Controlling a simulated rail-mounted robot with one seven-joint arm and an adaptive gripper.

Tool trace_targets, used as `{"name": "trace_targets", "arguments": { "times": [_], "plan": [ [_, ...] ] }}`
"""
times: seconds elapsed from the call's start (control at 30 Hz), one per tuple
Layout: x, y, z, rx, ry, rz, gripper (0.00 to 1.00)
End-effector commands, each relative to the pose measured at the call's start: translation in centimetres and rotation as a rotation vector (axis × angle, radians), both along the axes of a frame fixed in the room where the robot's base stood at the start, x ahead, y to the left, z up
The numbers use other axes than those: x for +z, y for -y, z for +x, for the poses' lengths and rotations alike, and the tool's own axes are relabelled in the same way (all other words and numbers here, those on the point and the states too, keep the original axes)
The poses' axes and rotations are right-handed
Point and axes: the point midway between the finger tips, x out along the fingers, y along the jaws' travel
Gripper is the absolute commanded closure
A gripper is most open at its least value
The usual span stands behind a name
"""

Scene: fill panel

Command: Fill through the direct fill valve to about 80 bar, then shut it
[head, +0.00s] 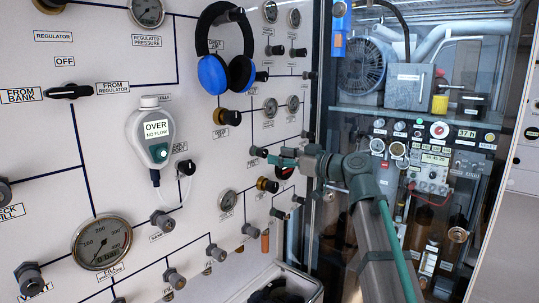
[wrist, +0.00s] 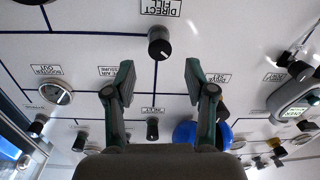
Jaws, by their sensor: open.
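The direct fill valve's black knob (wrist: 160,43) is in the upper middle of the wrist view, beside its upside-down DIRECT FILL label (wrist: 160,7). My gripper (wrist: 160,70) is open and empty. Its two fingers stand apart, one on each side below the knob in that picture, and I see no contact. In the head view my gripper (head: 281,157) is close to the panel, right of centre, and hides part of it. A large round gauge (head: 101,243) with a FILL label is at lower left. Its needle is too small to read surely.
Blue-and-black headphones (head: 225,55) hang on the panel. A white handheld meter (head: 150,135) reading OVER, NO FLOW hangs left of centre. Several other knobs and small gauges surround the knob. A glass-fronted cabinet (head: 425,110) stands right of the panel.

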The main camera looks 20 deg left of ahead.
Motion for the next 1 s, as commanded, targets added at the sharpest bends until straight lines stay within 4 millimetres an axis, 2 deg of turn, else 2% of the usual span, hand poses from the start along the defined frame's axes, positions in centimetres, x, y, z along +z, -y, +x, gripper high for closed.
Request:
{"name": "trace_targets", "arguments": {
  "times": [0.03, 0.2, 0.4, 1.0],
  "plan": [
    [-0.1, 1.1, -0.5, -0.002, 0.001, 0.000, 0.45],
    [-0.1, 3.9, -1.3, -0.002, 0.000, 0.000, 0.45],
    [0.0, 5.6, -1.8, 0.000, 0.000, -0.001, 0.45],
    [0.0, 5.9, -1.9, 0.001, 0.000, 0.000, 0.45]
  ]
}}
